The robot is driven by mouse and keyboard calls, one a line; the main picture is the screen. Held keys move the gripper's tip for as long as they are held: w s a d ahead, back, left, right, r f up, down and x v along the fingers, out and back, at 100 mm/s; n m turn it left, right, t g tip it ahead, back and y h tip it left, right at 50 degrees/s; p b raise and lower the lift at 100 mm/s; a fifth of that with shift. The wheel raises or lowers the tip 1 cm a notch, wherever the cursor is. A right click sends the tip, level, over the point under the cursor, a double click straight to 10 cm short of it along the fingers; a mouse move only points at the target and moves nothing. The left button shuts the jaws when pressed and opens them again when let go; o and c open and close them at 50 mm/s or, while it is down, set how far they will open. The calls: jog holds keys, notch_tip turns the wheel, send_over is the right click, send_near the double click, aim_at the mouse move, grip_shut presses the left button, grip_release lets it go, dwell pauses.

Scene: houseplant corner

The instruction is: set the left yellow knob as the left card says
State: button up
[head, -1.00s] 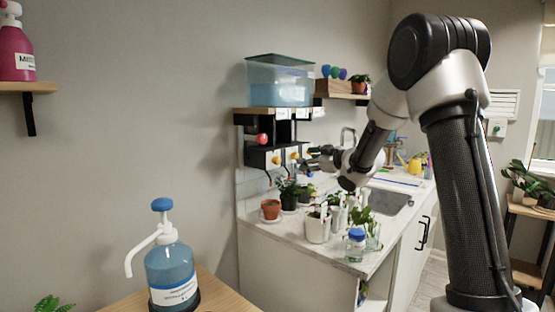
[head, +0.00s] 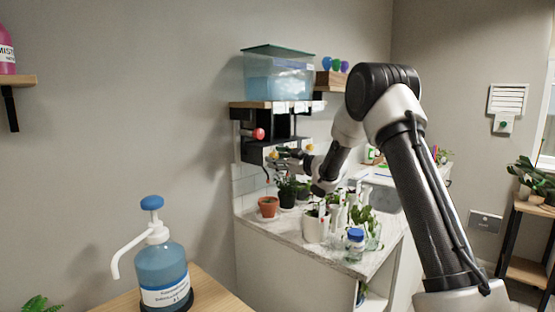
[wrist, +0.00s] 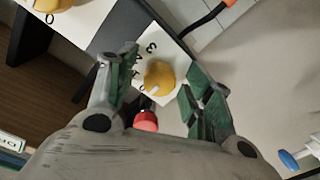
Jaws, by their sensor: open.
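The left yellow knob (wrist: 160,78) sits on a white dial plate (wrist: 143,55) with dark numbers, partly hidden by a finger. It has a pale pointer mark at its lower left in the wrist view. My gripper (wrist: 158,68) is open, with one green-padded finger on each side of this knob; I cannot tell whether they touch it. The other yellow knob (wrist: 47,4) is at the top left of the wrist view. In the head view the left knob (head: 274,155) is small, with my gripper (head: 284,154) at it. The cards on the shelf edge are too small to read.
A water tank (head: 277,78) stands on the shelf above. Potted plants (head: 287,190) and a white pot (head: 315,227) crowd the counter below. A blue pump bottle (head: 164,271) stands front left.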

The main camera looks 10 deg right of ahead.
jog(key=c, duration=1)
jog(key=shift+m, duration=0.4)
jog(key=shift+a+f+m, duration=0.1)
jog(key=shift+m, duration=3.3)
jog(key=o, duration=1)
